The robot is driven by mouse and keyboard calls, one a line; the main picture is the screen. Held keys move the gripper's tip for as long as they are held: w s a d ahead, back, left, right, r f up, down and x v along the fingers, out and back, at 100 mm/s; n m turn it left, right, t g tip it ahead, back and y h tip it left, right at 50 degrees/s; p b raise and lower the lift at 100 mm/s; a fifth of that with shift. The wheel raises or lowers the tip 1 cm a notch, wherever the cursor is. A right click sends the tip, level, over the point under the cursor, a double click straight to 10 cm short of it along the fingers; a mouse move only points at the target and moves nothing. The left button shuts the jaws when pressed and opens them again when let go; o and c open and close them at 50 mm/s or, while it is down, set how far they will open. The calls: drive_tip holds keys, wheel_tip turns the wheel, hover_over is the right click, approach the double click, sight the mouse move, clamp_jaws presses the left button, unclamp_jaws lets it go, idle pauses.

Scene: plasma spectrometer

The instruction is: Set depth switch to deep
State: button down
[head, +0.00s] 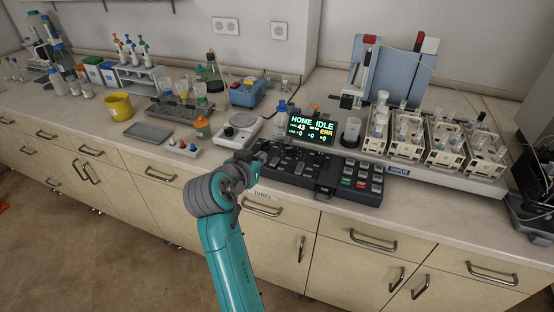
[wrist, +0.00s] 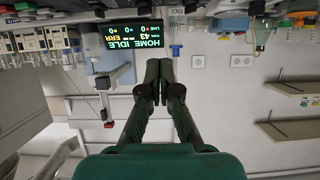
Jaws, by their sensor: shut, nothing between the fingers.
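The dark control panel (head: 300,174) lies on the bench below a lit display (head: 312,128) reading "HOME IDLE" and "ERR". It carries rows of keys, with red and green ones on the right. I cannot tell which control is the depth switch; any label is too small to read. My gripper (head: 262,152) is at the panel's left end, partly hiding it; I cannot tell whether it touches. In the wrist view, which is upside down, the two fingers of my gripper (wrist: 160,64) are together with nothing between them, and the display (wrist: 134,36) shows beyond them.
Sample racks (head: 432,140) stand right of the display. A white round-topped device (head: 240,128) and a small box with colored knobs (head: 185,147) are left of the panel. A yellow cup (head: 119,106) stands farther left. Drawers with handles (head: 262,207) line the bench front.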

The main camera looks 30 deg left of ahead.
drive_tip(key=shift+r, duration=0.1)
idle(0.3)
hover_over(276, 159)
drive_tip(key=s+d, duration=0.1)
drive_tip(key=s, duration=0.3)
wheel_tip(276, 159, down, 4)
drive_tip(key=f, duration=0.2)
drive_tip(key=shift+w+f, duration=0.25)
drive_tip(key=shift+f, duration=0.05)
drive_tip(key=shift+s+f, duration=0.1)
drive_tip(key=shift+f, duration=0.5)
drive_tip(key=shift+f, duration=0.1)
drive_tip(key=shift+s+f, duration=0.15)
drive_tip(key=shift+f, duration=0.2)
drive_tip(key=shift+r, duration=0.2)
drive_tip(key=shift+r, duration=0.65)
